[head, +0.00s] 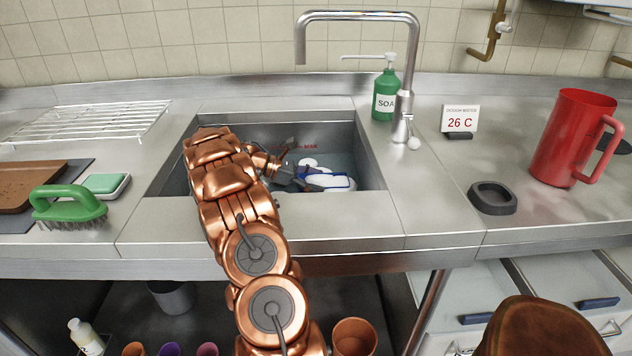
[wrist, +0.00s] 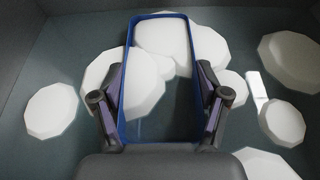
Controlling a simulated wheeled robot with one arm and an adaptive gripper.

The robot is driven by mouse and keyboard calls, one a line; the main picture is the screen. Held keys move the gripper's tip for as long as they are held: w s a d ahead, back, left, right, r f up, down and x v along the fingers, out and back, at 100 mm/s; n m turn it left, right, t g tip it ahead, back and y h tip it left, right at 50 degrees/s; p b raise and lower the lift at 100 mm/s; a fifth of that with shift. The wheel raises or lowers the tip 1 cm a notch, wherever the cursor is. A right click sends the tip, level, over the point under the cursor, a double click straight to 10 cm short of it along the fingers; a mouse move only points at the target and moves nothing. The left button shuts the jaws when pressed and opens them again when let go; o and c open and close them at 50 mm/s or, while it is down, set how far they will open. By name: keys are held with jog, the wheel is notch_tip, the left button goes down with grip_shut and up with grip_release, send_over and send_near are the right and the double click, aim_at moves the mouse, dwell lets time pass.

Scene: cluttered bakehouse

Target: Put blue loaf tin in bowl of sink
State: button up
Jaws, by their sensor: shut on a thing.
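The blue loaf tin (wrist: 193,70) is a long narrow tin with a blue rim, in the middle of the wrist view. My gripper (wrist: 162,108) is shut on it, with one dark finger at each long side near its close end. In the head view the tin (head: 330,182) shows small and low inside the bowl of the sink (head: 372,165), with white suds around and in it. My gripper (head: 290,175) reaches into the bowl from the left. I cannot tell whether the tin touches the bowl's floor.
White suds (wrist: 52,112) float in the bowl. The tap (head: 403,100) and green soap bottle (head: 385,95) stand behind it. A red jug (head: 570,137) is on the right counter. A green brush (head: 68,205), sponge (head: 106,184) and wire rack (head: 90,120) lie left.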

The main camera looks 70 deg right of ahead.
jog(key=shift+f, duration=0.55)
jog(key=o, duration=1.3)
jog(key=shift+c, duration=0.2)
jog(key=shift+r, duration=0.1)
jog(key=shift+r, duration=0.5)
jog(key=p+v, duration=0.5)
jog(key=v, duration=0.2)
jog(key=shift+w, duration=0.2)
jog(key=shift+a, duration=0.15)
